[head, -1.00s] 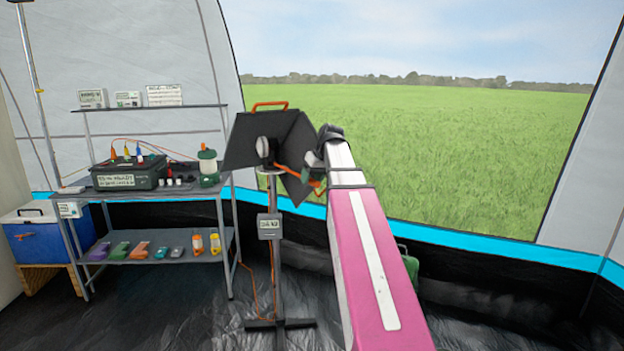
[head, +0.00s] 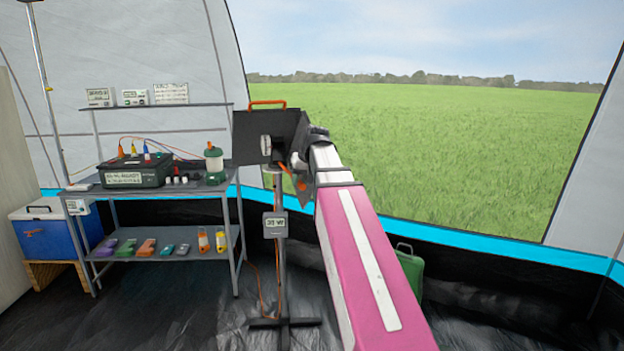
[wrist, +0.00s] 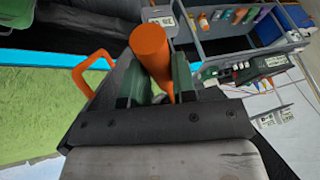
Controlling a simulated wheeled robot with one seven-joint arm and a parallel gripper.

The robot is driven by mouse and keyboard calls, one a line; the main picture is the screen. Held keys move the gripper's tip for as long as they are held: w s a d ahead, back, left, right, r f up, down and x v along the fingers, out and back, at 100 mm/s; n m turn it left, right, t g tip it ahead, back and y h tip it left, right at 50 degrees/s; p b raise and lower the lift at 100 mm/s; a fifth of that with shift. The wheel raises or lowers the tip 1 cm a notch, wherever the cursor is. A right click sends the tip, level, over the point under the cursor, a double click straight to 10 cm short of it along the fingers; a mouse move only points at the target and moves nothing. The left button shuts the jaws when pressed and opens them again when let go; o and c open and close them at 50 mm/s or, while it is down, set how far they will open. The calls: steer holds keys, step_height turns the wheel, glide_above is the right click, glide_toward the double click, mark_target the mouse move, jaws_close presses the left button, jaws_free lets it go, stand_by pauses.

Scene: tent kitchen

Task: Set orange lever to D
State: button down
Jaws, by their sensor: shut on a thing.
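The orange lever shows in the wrist view as a thick orange rod (wrist: 150,50) standing between my gripper's two green fingers. My gripper (wrist: 154,82) is shut on it. In the head view, the black panel box (head: 255,137) with an orange handle on top stands on a grey post. My gripper (head: 301,171) is at the right side of this box, and a short orange part of the lever (head: 285,167) shows beside it. The dial face on the box is partly visible, and I cannot read any letter on it. My arm hides the box's right side.
A grey shelf rack (head: 155,189) stands left of the post, with a dark green box (head: 136,172), a green lantern (head: 214,166) and several small coloured items. A blue cooler (head: 55,235) is at far left. A green case (head: 411,270) stands behind my arm. The dark floor is clear in front.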

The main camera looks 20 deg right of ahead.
steer(key=a+m+h, duration=0.1)
steer(key=a+m, duration=0.2)
steer(key=a, duration=0.5)
steer(key=shift+a+t, duration=0.3)
steer(key=c, duration=0.9)
jaws_free()
steer(key=shift+w, duration=0.1)
steer(key=v, duration=1)
steer(key=shift+s+a+r, duration=0.1)
steer(key=shift+s+r, duration=0.1)
steer(key=shift+r, duration=0.2)
